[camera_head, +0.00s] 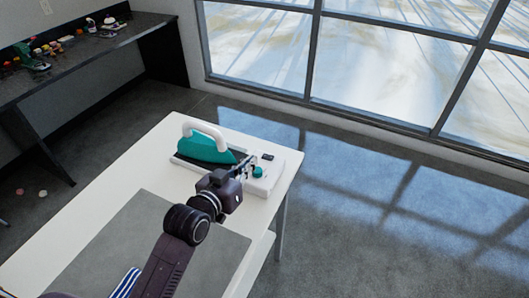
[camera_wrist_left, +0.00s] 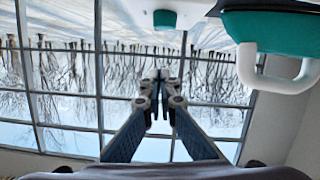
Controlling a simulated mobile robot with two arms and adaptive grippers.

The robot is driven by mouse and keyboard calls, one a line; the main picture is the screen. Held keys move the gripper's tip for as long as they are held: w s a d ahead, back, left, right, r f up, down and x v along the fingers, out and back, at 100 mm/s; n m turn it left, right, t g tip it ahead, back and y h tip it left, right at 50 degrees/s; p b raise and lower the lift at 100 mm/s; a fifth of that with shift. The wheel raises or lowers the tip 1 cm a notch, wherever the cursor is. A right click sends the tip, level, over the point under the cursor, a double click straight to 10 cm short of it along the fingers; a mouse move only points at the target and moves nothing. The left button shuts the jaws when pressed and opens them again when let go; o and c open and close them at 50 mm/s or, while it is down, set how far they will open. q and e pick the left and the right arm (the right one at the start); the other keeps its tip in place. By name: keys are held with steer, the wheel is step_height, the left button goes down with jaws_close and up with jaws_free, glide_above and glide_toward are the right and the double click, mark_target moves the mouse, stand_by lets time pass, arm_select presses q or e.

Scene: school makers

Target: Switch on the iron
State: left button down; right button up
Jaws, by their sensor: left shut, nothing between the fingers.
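The iron also shows at the top right of the left wrist view (camera_wrist_left: 275,32). A teal knob (camera_head: 258,171) and a small black part (camera_head: 267,156) sit on the base, right of the iron. The knob also shows in the left wrist view (camera_wrist_left: 165,19). My left gripper (camera_head: 243,165) is shut and empty, close beside the knob; contact cannot be told in the head view. In the left wrist view its fingertips (camera_wrist_left: 158,76) meet below the knob, apart from it in the picture. My right gripper is out of view.
A grey mat (camera_head: 125,240) covers the near part of the white table (camera_head: 105,188). Blue-and-white striped cloth (camera_head: 125,284) lies at the near edge, partly behind my arm. A dark counter (camera_head: 75,57) with several small objects stands at the back left. The floor right of the table is clear.

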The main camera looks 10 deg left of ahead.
arm_select(q)
steer(key=shift+s+d+r, duration=0.1)
steer(key=shift+d+r, duration=0.05)
steer(key=shift+d, duration=0.1)
steer(key=shift+w, duration=0.35)
steer(key=p, duration=0.2)
glide_above(267, 164)
steer(key=s, duration=0.2)
steer(key=shift+s+a+f, duration=0.1)
steer(key=shift+a+f, duration=0.1)
steer(key=shift+f, duration=0.25)
steer(key=shift+s+a+f, duration=0.1)
steer(key=shift+a+f, duration=0.1)
steer(key=shift+f, duration=0.2)
steer(key=shift+x, duration=1.2)
step_height(267, 164, down, 3)
steer(key=shift+w+d+r, duration=0.1)
steer(key=shift+r, duration=0.15)
steer(key=shift+d+f, duration=0.1)
steer(key=shift+f, duration=0.75)
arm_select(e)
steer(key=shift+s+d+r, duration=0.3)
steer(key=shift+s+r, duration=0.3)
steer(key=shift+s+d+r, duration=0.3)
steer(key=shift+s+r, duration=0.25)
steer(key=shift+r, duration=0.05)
